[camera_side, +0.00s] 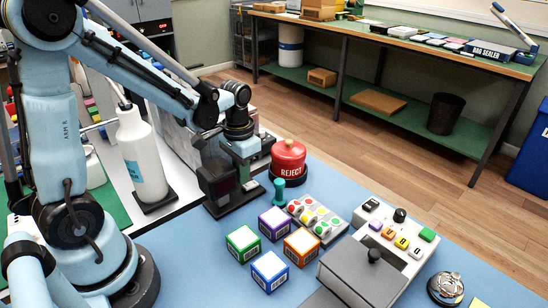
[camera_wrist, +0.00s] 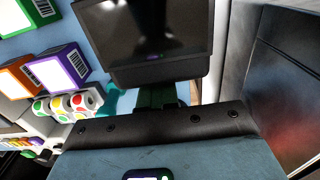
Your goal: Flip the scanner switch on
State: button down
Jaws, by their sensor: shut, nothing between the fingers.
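The scanner appears to be the black boxy device (camera_side: 218,187) on a dark base at the blue mat's left edge. In the wrist view its dark, glossy panel (camera_wrist: 160,35) fills the top middle, with a small purple-green mark on its lower edge. My gripper (camera_side: 244,176) points down right beside the scanner. In the wrist view its dark green fingers (camera_wrist: 158,97) are together, just below the panel edge, with nothing between them. I cannot tell whether they touch the scanner. The switch cannot be made out; my gripper may hide it.
A red REJECT button (camera_side: 288,160) and a teal peg (camera_side: 279,195) stand close right of my gripper. Several coloured boxes (camera_side: 243,243), a tray of stickers (camera_side: 318,219) and a button panel (camera_side: 397,236) lie nearer the front. A white bottle (camera_side: 142,155) stands left.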

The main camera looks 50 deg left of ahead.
aim_at(244, 192)
jog(key=shift+f, duration=1)
dwell(0.7)
jog(key=shift+r, duration=0.1)
notch_tip(244, 192, up, 7)
dwell(0.8)
jog(key=s+d+r+t, duration=0.4)
jog(key=d+t, duration=0.2)
jog(key=t, duration=0.1)
jog(key=shift+r, duration=0.35)
